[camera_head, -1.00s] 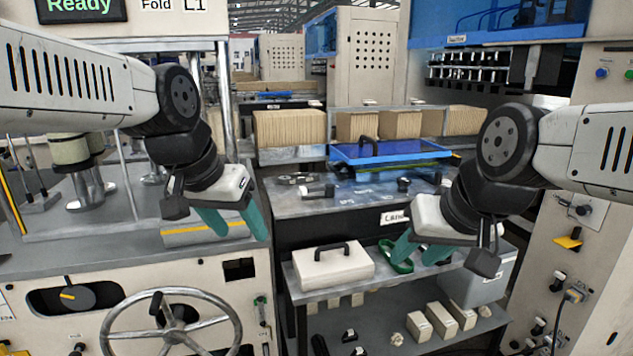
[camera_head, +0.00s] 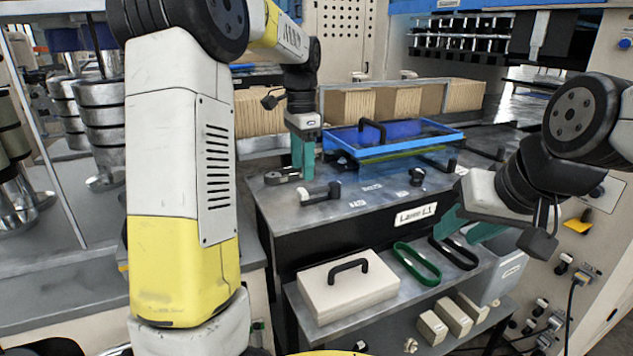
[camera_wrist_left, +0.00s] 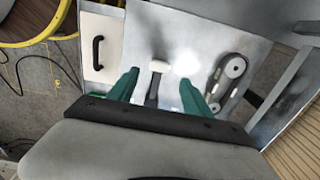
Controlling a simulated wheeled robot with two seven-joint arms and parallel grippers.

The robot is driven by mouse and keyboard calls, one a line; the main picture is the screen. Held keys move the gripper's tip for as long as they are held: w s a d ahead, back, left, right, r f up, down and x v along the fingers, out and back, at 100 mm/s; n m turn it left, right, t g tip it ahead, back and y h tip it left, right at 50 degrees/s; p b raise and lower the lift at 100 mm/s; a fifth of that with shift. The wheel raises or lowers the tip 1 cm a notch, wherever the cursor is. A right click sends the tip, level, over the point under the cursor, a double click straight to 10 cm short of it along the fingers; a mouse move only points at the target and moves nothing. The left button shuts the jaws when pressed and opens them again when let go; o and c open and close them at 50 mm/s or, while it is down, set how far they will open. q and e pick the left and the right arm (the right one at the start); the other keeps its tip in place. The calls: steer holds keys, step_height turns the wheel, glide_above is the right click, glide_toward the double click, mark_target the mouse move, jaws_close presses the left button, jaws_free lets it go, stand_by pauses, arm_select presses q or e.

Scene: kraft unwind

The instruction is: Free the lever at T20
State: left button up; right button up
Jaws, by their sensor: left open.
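A lever (camera_head: 320,193) with a pale block end and a dark grip lies on the grey bench top (camera_head: 345,212). In the left wrist view the lever (camera_wrist_left: 158,67) shows between my fingers, its lower part dark. My left gripper (camera_head: 303,152) is open and empty, pointing down above the back left of the bench, near the lever; the fingers (camera_wrist_left: 160,82) look apart from it. A flat link with two round ends (camera_head: 283,176) lies left of the lever. My right gripper (camera_head: 468,225) is open and empty at the bench's right front. I cannot read which label is T20.
A blue-framed tray (camera_head: 395,143) with a black handle stands behind the lever. A black knob (camera_head: 416,177) stands to its right. Below are a cream box (camera_head: 347,287) and green (camera_head: 417,264) and black belts on a shelf. Brown stacks (camera_head: 350,104) line the back.

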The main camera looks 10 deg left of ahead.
mark_target(303, 190)
arm_select(q)
step_height(303, 190, down, 6)
steer(key=shift+f, duration=0.15)
steer(key=shift+s, duration=0.1)
steer(key=shift+c, duration=0.5)
jaws_close()
stand_by(1.0)
